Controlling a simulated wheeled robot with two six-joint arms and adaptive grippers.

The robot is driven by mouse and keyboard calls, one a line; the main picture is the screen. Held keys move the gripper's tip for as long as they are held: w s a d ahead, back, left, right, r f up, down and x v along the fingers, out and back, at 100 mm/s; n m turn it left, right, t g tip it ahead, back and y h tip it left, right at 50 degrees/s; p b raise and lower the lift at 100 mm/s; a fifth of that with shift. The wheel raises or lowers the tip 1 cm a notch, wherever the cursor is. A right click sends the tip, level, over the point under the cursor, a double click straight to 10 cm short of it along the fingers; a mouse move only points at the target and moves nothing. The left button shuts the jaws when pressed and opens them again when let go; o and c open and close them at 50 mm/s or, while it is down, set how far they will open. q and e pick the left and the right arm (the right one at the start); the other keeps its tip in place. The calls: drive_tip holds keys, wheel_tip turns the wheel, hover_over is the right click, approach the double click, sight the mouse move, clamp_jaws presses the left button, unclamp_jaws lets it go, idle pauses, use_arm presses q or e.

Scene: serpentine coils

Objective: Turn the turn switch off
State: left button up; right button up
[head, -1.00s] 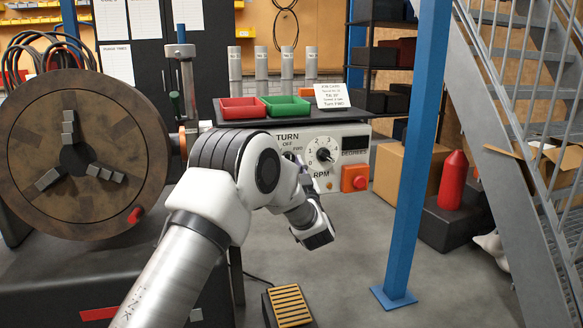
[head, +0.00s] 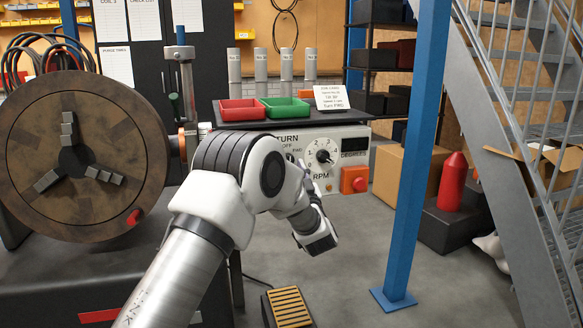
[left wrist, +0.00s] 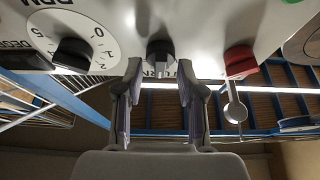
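The turn switch is a black knob (left wrist: 160,57) on the pale control panel (left wrist: 200,25), at the upper middle of the left wrist view. My left gripper (left wrist: 160,70) is open, with one finger on each side of the knob and gaps showing. I cannot tell whether the fingertips reach past its front. In the head view, the panel (head: 362,130) shows the TURN label with OFF and FWD, but my left arm covers the switch. My left fingers are not clear there. The knob's exact setting cannot be read. My right gripper is not in view.
The RPM dial (head: 323,156) and an orange button box (head: 354,179) are right of the switch. A red lever (left wrist: 240,62) hangs beside it in the left wrist view. A shelf (head: 290,124) with trays is above. A blue post (head: 415,160) stands to the right.

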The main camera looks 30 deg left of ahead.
use_arm(q)
drive_tip(key=v, duration=1)
drive_tip(key=shift+s+d, duration=0.3)
drive_tip(key=shift+s, duration=0.05)
drive_tip(key=s+f+m+g+h, duration=0.1)
drive_tip(key=s+f+m+h, duration=0.2)
drive_tip(key=f, duration=0.9)
drive_tip(key=s+f+m+h, duration=0.2)
drive_tip(key=f+m+h, duration=0.1)
drive_tip(key=f, duration=0.9)
drive_tip(key=s+d+f+m+g+h, duration=0.2)
drive_tip(key=s+d+f+g+h, duration=0.15)
drive_tip(key=s+f, duration=0.6)
drive_tip(key=s+d+f+m+g+h, duration=0.15)
drive_tip(key=s+f+g+h, duration=0.3)
drive_tip(key=s+f, duration=0.5)
drive_tip(key=s+d+f+g+h, duration=0.1)
drive_tip(key=s+d+g+h, duration=0.15)
drive_tip(key=s, duration=0.55)
drive_tip(key=s+d+f+g+h, duration=0.1)
drive_tip(key=s+d+g, duration=0.25)
drive_tip(key=s, duration=0.45)
wheel_tip(320, 180, up, 33)
drive_tip(key=p, duration=3.3)
drive_tip(key=shift+w, duration=0.45)
